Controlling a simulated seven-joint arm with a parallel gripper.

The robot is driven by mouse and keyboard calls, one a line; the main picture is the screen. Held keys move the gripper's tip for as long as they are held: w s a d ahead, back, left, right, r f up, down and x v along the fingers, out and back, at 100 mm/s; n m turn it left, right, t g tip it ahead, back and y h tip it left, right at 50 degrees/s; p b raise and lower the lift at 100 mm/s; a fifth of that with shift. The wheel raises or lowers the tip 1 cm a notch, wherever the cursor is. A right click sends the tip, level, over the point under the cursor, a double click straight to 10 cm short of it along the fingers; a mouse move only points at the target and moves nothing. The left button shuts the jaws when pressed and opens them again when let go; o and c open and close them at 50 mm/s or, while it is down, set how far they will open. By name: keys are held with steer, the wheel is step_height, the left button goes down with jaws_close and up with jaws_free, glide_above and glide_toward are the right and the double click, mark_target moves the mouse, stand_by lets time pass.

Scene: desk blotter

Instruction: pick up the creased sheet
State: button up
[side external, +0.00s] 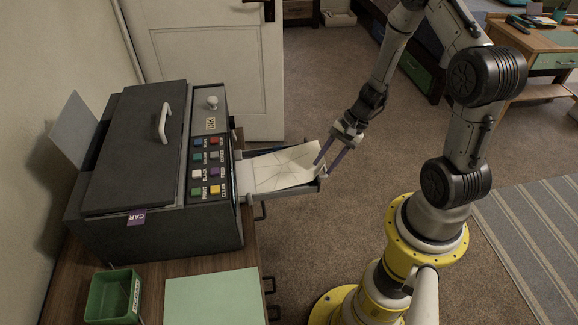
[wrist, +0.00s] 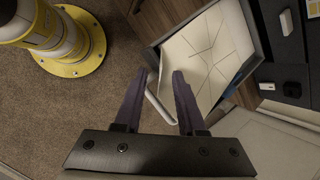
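The creased sheet (side external: 283,168) is off-white with dark crease lines. It lies in a shallow tray or drawer (side external: 290,191) that sticks out to the right of the dark machine. The sheet also shows in the wrist view (wrist: 212,48), up and right of my fingers. My gripper (side external: 323,169) has two purple fingers pointing down at the tray's outer end, near the sheet's right edge. In the wrist view my gripper (wrist: 160,74) is open, with a clear gap and nothing held. One fingertip overlaps the sheet's near edge in that view; I cannot tell whether they touch.
The dark machine (side external: 140,165) with coloured buttons stands on a wooden desk (side external: 215,262). A green box (side external: 113,297) and a pale green blotter (side external: 214,298) are at the front. A light rod-like handle (wrist: 159,108) is close to my fingers. Open carpet lies beyond the tray.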

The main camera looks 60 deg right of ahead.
steer(key=shift+w+a+f, duration=0.1)
steer(key=shift+f, duration=0.15)
jaws_close()
stand_by(0.4)
